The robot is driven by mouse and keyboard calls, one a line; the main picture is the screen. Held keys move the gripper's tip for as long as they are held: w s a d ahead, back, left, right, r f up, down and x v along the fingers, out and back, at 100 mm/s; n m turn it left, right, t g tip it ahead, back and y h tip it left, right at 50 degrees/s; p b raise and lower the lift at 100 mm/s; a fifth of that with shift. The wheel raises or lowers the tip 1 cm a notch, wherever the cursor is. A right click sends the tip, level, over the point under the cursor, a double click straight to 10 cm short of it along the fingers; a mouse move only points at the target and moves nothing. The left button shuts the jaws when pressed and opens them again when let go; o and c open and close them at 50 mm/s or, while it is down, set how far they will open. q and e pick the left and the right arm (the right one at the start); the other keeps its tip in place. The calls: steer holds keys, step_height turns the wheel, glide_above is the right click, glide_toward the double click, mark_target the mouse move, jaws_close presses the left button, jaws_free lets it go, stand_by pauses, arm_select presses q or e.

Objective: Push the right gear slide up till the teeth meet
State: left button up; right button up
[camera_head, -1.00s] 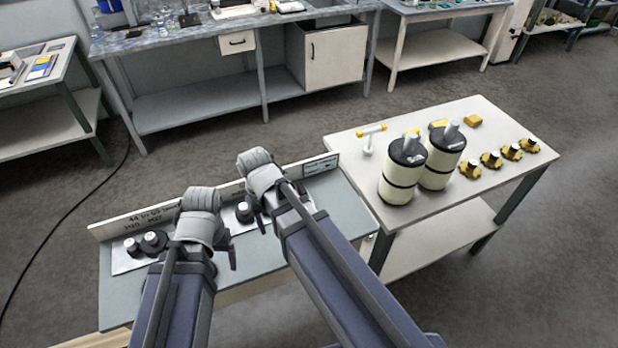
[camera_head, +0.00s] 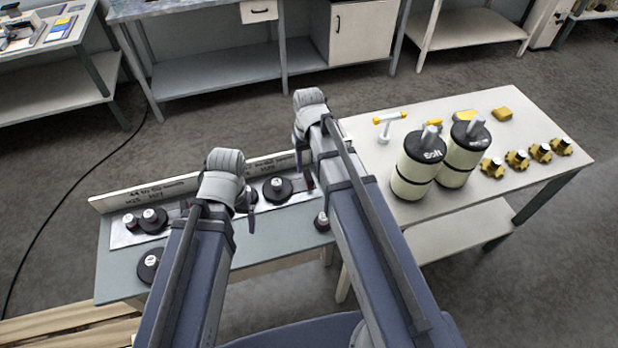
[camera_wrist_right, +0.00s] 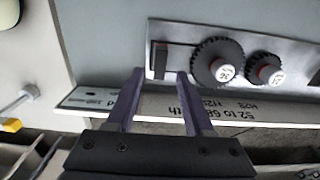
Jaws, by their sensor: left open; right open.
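The right gear plate shows in the right wrist view as a grey metal strip (camera_wrist_right: 290,40). On it are a larger dark toothed gear (camera_wrist_right: 217,63) and a smaller gear (camera_wrist_right: 264,70), with a narrow gap apparently between their teeth. A dark upright piece (camera_wrist_right: 160,60) stands at the strip's end. My right gripper (camera_wrist_right: 160,85) is open and empty, its fingertips at the strip's edge in line with that piece; contact cannot be told. In the head view the larger gear (camera_head: 277,189) lies between my right gripper (camera_head: 302,155) and my open left gripper (camera_head: 246,215), which partly hides the smaller gear.
A lettered board (camera_head: 140,190) runs along the bench's back edge. A left pair of gears (camera_head: 152,220) and loose gears (camera_head: 150,263) (camera_head: 322,221) are on the bench. The side table (camera_head: 480,245) at right holds two canisters (camera_head: 417,165) and several brass fittings (camera_head: 516,158).

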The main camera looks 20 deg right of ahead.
mark_target(308, 174)
arm_select(q)
step_height(308, 174, down, 6)
steer(key=b, duration=0.5)
arm_select(e)
step_height(308, 174, down, 6)
steer(key=shift+r, duration=0.1)
steer(key=shift+c, duration=0.4)
jaws_close()
